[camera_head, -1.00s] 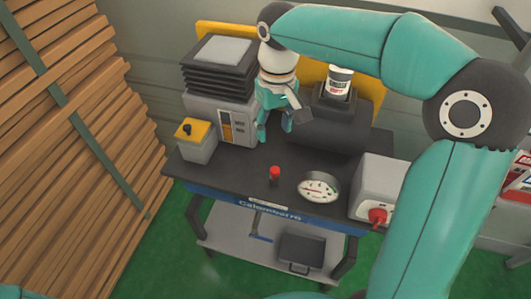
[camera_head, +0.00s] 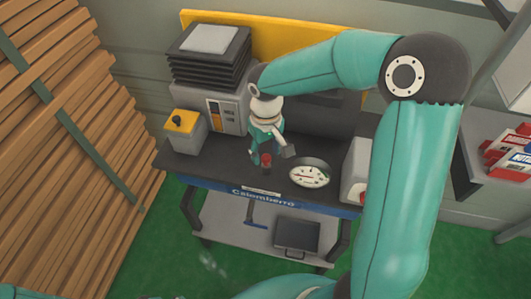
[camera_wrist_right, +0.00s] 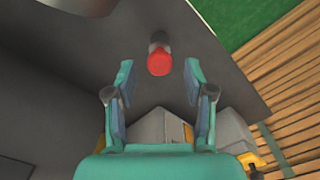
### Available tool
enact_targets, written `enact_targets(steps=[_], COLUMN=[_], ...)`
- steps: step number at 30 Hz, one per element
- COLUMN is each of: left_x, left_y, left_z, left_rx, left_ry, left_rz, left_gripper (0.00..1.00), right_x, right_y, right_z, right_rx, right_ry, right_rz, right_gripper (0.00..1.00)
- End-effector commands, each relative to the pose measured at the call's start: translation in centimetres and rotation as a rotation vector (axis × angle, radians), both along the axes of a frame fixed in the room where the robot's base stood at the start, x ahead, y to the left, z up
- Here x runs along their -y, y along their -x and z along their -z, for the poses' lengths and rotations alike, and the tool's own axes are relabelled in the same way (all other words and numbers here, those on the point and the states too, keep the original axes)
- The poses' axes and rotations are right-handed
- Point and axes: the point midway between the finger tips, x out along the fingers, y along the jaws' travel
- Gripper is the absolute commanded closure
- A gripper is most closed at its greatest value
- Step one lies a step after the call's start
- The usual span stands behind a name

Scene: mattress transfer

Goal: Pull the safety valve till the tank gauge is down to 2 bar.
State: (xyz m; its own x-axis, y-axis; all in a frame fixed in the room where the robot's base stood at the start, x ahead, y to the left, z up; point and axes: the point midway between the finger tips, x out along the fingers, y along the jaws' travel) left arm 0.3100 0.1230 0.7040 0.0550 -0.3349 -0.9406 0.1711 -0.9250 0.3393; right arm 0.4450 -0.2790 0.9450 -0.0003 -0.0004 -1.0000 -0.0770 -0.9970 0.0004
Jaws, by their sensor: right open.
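The safety valve (camera_head: 266,162) has a red cap and stands near the front edge of the dark bench top. It also shows as a red knob on a grey stem in the right wrist view (camera_wrist_right: 159,62). My right gripper (camera_head: 265,158) is right by the valve. In the wrist view its two fingers (camera_wrist_right: 157,78) are spread, with the red cap between and just beyond their tips, not gripped. The round tank gauge (camera_head: 310,174) lies to the right of the valve; its needle is too small to read. My left gripper is out of view.
A grey box with a yellow top (camera_head: 185,130) and a grey unit with black ribs (camera_head: 210,100) stand at the bench's left. A grey box (camera_head: 354,178) is at the right, partly behind my arm. Stacked timber (camera_head: 60,180) fills the left side.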

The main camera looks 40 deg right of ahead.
Motion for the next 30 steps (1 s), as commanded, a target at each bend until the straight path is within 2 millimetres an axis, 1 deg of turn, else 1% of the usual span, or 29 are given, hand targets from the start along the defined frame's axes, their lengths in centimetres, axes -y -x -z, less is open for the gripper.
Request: enact_targets(steps=[1,5,14,17,21,24,30], left_x=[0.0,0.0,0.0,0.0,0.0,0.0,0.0], left_y=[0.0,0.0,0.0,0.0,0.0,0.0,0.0], left_z=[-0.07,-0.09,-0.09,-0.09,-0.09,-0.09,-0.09], left_rx=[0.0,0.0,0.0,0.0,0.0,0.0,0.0], left_ry=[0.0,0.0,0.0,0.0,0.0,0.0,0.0], left_rz=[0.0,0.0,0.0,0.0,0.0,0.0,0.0], left_gripper=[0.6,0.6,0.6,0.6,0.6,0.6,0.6], right_x=[0.01,0.06,0.09,0.1,0.11,0.12,0.13], right_y=[0.09,0.09,0.09,0.1,0.11,0.12,0.13], right_z=[0.54,1.3,1.48,1.47,1.46,1.46,1.46], right_rx=[-0.004,-0.002,0.0,-0.001,-0.001,-0.001,-0.001], right_ry=[0.0,0.0,0.0,0.0,0.0,0.0,0.0], right_rz=[0.001,0.002,0.002,0.003,0.003,0.003,0.003], right_gripper=[0.47,0.47,0.47,0.62,0.85,1.0,1.0])
